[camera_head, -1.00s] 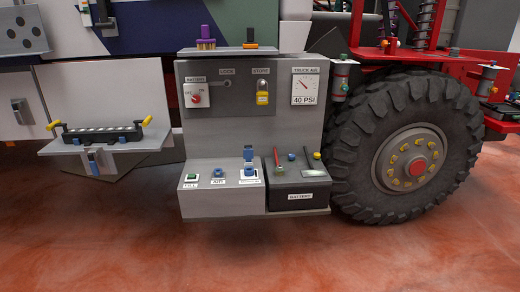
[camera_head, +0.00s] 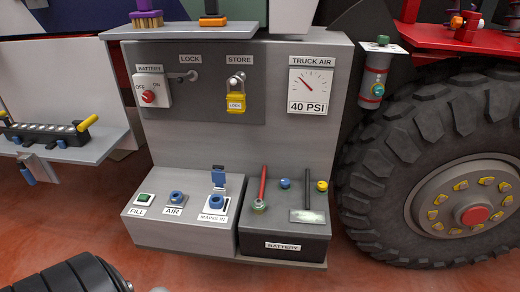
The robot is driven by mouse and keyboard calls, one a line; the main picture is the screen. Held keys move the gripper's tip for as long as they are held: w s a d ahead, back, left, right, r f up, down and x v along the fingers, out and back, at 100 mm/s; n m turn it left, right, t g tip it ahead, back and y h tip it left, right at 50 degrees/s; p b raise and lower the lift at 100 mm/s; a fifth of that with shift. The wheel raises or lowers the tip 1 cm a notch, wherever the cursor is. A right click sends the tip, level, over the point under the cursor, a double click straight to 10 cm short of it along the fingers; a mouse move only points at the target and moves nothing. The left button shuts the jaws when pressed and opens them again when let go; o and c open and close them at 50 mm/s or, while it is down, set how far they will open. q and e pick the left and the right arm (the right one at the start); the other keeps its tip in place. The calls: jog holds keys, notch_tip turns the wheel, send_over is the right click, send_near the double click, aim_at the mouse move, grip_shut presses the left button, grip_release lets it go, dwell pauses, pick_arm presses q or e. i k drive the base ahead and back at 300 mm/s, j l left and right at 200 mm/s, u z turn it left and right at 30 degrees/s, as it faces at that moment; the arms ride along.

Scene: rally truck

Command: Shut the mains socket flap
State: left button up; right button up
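The mains socket (camera_head: 217,204) is a blue round fitting on a white plate labelled MAINS IN. It sits at the right end of the low grey box on the truck's side panel. Its blue flap (camera_head: 219,179) stands up behind the socket, so the socket face is uncovered. Neither of my grippers shows in the head view. A dark ribbed rounded part at the bottom left edge may be mine, but I cannot tell.
The AIR fitting (camera_head: 176,197) and green FILL button (camera_head: 145,199) sit left of the socket. The battery box (camera_head: 285,228), with red and black leads, is right. A yellow padlock (camera_head: 236,102) hangs above. The big tyre (camera_head: 440,150) stands at right.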

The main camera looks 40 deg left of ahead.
aim_at(218, 177)
jog(key=i+l+u, duration=0.1)
jog(key=i+u, duration=0.25)
jog(key=i+l+u, duration=0.35)
jog(key=i, duration=0.2)
jog(key=i+j, duration=0.05)
jog(key=j, duration=0.05)
